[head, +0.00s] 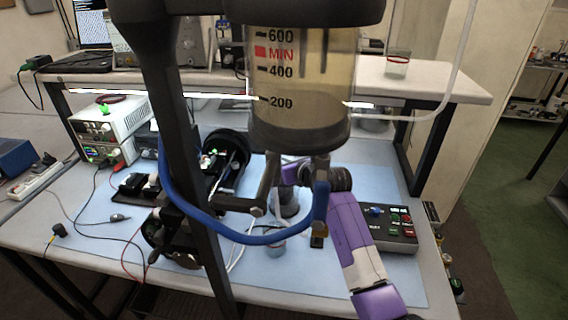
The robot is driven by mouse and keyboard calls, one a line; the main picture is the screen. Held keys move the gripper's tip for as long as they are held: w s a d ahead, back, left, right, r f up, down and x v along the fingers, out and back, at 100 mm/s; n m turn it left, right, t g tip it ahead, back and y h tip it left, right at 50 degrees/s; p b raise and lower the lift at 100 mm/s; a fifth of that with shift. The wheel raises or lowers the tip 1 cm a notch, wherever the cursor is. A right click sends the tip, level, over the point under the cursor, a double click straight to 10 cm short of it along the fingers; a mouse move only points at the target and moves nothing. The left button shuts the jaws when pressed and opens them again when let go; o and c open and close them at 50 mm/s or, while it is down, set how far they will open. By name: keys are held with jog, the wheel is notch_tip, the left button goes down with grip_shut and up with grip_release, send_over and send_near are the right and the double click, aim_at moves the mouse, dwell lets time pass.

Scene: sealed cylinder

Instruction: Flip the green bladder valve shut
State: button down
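My purple arm comes up from the lower right, and its wrist bends left behind a hanging metal fitting. My gripper's fingers are hidden or too small to make out there, so I cannot see whether they are open or shut. No green valve can be picked out for certain. A small green spot (206,159) shows at the black cylinder assembly (226,148) left of my wrist. My wrist is apart from that spot in the picture. A clear reservoir (300,85) with yellowish fluid and a black base hangs in front and covers part of the bench.
A dark post and a blue hose (190,222) cross the foreground. A button box (388,229) stands right of my arm. A white power supply (108,125) and loose cables are at the left. The blue mat (400,275) has free room at front right.

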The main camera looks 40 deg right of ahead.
jog(key=c, duration=1.4)
grip_release()
jog(key=shift+c, duration=0.2)
jog(key=shift+s, duration=0.1)
jog(key=b+v, duration=0.1)
jog(key=v, duration=0.6)
jog(key=shift+s+r, duration=0.15)
jog(key=shift+s, duration=0.15)
jog(key=shift+o, duration=0.3)
jog(key=shift+a, duration=0.1)
